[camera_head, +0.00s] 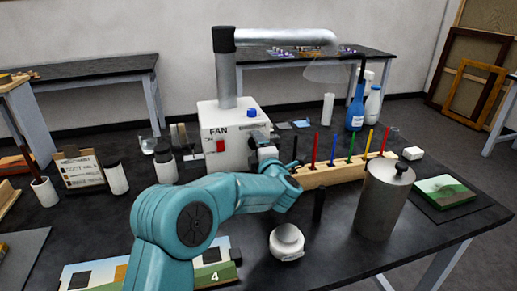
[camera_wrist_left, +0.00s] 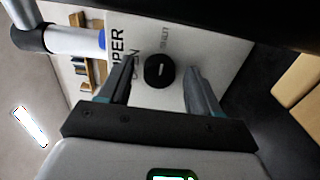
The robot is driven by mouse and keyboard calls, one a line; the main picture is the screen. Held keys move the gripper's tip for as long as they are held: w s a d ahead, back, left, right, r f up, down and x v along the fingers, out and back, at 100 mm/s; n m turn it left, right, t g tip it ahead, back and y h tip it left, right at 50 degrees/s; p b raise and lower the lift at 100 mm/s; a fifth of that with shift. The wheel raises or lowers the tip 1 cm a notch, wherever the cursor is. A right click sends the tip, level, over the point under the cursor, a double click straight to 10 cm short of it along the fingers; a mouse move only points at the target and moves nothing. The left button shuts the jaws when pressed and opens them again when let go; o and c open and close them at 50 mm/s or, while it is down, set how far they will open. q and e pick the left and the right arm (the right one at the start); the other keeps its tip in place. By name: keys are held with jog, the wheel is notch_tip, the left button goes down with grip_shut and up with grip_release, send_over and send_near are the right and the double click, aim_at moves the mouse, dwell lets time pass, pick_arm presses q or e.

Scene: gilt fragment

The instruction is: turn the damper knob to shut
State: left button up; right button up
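The damper knob (camera_wrist_left: 159,70) is round and black with a short pale mark, on the white face of the fan box (camera_wrist_left: 220,50). In the left wrist view the mark lies crosswise, in line with the OPEN label at left; SHUT is printed above the knob. My left gripper (camera_wrist_left: 159,68) is open, its fingers on either side of the knob, with gaps showing on both sides. In the head view my left gripper (camera_head: 268,155) is at the right side of the fan box (camera_head: 208,116); the knob is hidden there. My right gripper is not in view.
The box carries a red switch (camera_head: 220,146), a blue knob (camera_head: 252,113) and a duct (camera_head: 226,75). A wooden rack (camera_head: 330,175) of coloured sticks stands close right of my gripper.

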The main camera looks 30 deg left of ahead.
pick_arm(q)
jog(key=b+v, duration=0.1)
jog(key=v, duration=1.5)
jog(key=shift+d, duration=0.15)
jog(key=shift+s, duration=0.15)
